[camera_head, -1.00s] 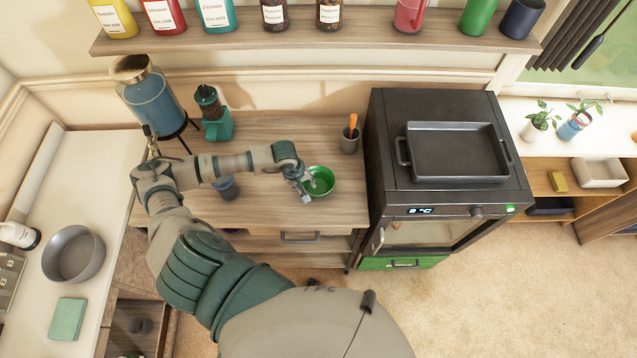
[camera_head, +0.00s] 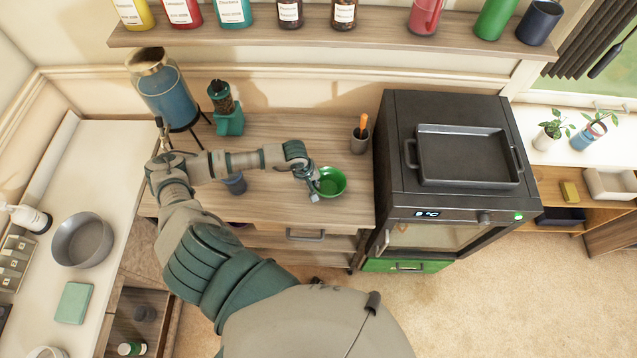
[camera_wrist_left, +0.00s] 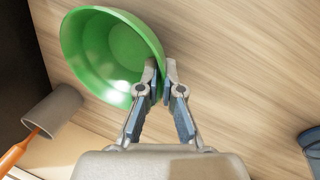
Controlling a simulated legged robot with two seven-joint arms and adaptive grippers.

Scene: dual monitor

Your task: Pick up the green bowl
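The green bowl (camera_head: 334,181) is at the front right part of the wooden counter, left of the black oven. My left gripper (camera_head: 311,190) is at the bowl's left rim. In the left wrist view, the bowl (camera_wrist_left: 108,47) fills the upper left, and my left gripper (camera_wrist_left: 161,80) has one fingertip inside the rim and one outside, closed in on the bowl's wall. The bowl looks empty. I cannot tell whether it is clear of the counter. My right gripper is not in view.
A grey cup with an orange-handled tool (camera_head: 360,138) stands behind the bowl. The black oven (camera_head: 405,196) with a tray on top is close on the right. A dark blue cup (camera_head: 235,183) is under my forearm. A green grinder (camera_head: 228,115) and blue dispenser (camera_head: 168,95) stand at back left.

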